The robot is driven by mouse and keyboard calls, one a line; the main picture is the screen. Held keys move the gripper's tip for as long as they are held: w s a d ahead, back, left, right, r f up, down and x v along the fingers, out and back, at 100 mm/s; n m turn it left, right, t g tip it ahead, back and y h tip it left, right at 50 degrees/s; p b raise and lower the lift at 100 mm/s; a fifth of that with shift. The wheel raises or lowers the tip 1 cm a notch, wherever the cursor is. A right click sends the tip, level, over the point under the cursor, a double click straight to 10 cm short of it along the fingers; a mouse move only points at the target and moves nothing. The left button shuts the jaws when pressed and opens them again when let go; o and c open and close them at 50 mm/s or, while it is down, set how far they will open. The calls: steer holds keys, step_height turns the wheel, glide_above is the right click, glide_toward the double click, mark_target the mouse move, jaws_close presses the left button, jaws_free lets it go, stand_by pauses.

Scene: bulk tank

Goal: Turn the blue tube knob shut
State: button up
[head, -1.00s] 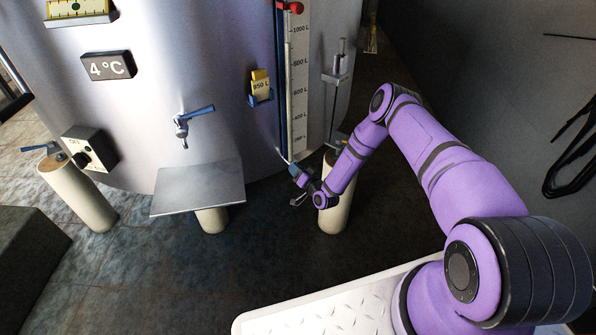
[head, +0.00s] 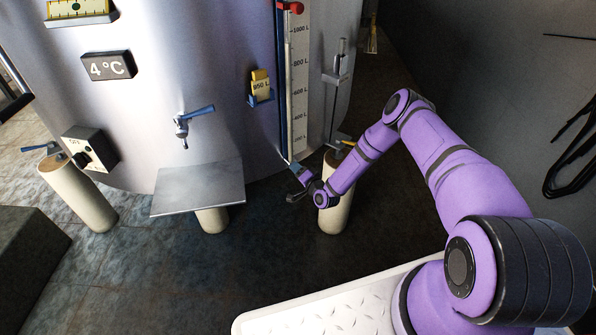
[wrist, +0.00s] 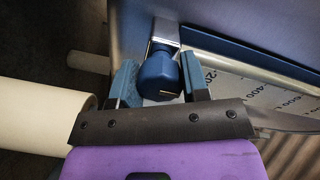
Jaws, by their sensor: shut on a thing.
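The blue tube knob (wrist: 158,76) is a rounded dark blue piece in the middle of the wrist view. It sits on a pale metal fitting at the foot of the gauge tube. My gripper (wrist: 160,68) has one finger on each side of the knob and is shut on it. In the head view my gripper (head: 293,168) is low at the tank wall, at the bottom of the gauge, and the knob there cannot be made out.
The gauge scale (head: 299,75) rises above, with a blue rail beside it. A pale tank leg (head: 335,210) stands close to my wrist. A grey shelf (head: 198,188) and a blue-handled tap (head: 182,125) are further left. The dark floor in front is clear.

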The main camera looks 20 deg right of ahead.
steer(key=shift+s+f, duration=0.1)
steer(key=o, duration=0.9)
steer(key=v, duration=1)
steer(key=shift+s+d, duration=0.15)
steer(key=shift+s, duration=0.2)
